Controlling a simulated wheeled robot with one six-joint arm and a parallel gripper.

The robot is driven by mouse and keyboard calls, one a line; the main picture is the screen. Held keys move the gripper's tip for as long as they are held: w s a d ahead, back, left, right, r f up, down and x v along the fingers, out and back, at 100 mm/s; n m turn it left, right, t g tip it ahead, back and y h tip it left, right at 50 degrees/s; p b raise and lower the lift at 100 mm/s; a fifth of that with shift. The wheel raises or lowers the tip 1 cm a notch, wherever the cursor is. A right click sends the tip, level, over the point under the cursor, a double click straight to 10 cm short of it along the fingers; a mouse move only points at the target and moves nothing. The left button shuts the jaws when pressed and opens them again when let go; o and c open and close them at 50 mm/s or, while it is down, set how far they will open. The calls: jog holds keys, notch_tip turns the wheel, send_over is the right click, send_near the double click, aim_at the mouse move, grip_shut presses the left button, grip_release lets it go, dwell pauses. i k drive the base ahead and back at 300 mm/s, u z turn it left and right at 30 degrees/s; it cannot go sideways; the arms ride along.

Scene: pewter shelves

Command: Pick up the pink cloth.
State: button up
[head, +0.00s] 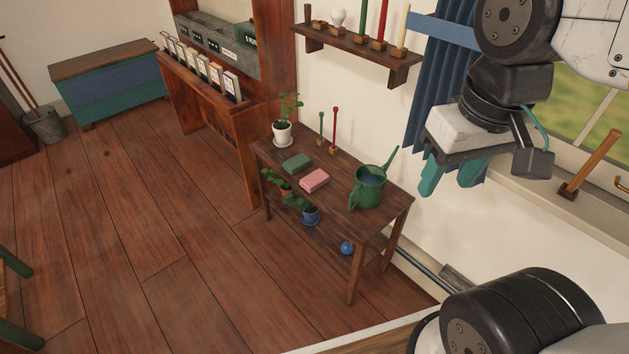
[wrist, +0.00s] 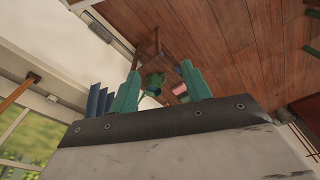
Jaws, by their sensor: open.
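The pink cloth (head: 314,180) lies folded on top of a dark wooden table (head: 340,213), beside a folded green cloth (head: 297,163). It also shows small in the wrist view (wrist: 179,90), between my gripper's fingers. My gripper (head: 453,180) has teal fingers and is open and empty. It hangs in the air in front of the window wall, to the right of and well above the table, far from the cloth. The fingers also show in the wrist view (wrist: 160,88), spread apart.
A green watering can (head: 368,187) stands right of the cloth. A potted plant (head: 282,130) and small red and green upright items stand at the table's back. Lower down are more plants and a blue ball (head: 347,248). A wall shelf (head: 355,50) holds candles. Floor to the left is clear.

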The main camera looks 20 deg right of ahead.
aim_at(313, 181)
jog(key=k, duration=0.6)
jog(key=u, duration=0.45)
jog(key=i, duration=1.3)
jog(key=z, duration=0.25)
